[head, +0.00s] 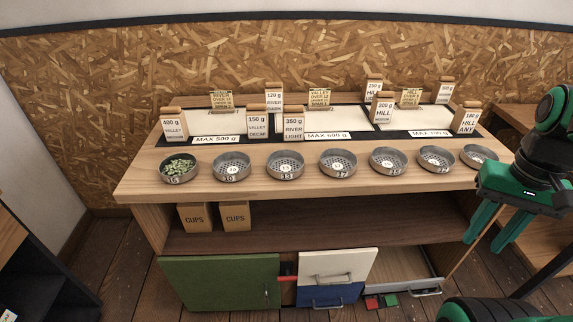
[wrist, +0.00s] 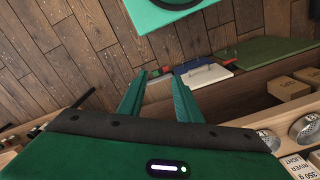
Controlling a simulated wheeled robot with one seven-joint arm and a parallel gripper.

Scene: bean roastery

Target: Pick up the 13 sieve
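Several round metal sieves stand in a row along the front of the wooden counter (head: 140,184). The third from the left, with a tag that seems to read 13 (head: 285,165), is apparently empty, with a perforated bottom. It stands in front of the 350 g River Light bag. My gripper (head: 484,244) is at the right in the head view, beyond the counter's right part, pointing down and well away from that sieve. In the wrist view my gripper (wrist: 158,88) has its green fingers apart with nothing between them.
The leftmost sieve (head: 178,168) holds green beans. Labelled bags and boards marked with maximum weights stand behind the row. Below are two CUPS boxes (head: 235,216), a green door (head: 220,281), a white drawer front (head: 338,265) and an open drawer (head: 408,287) jutting out at the right.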

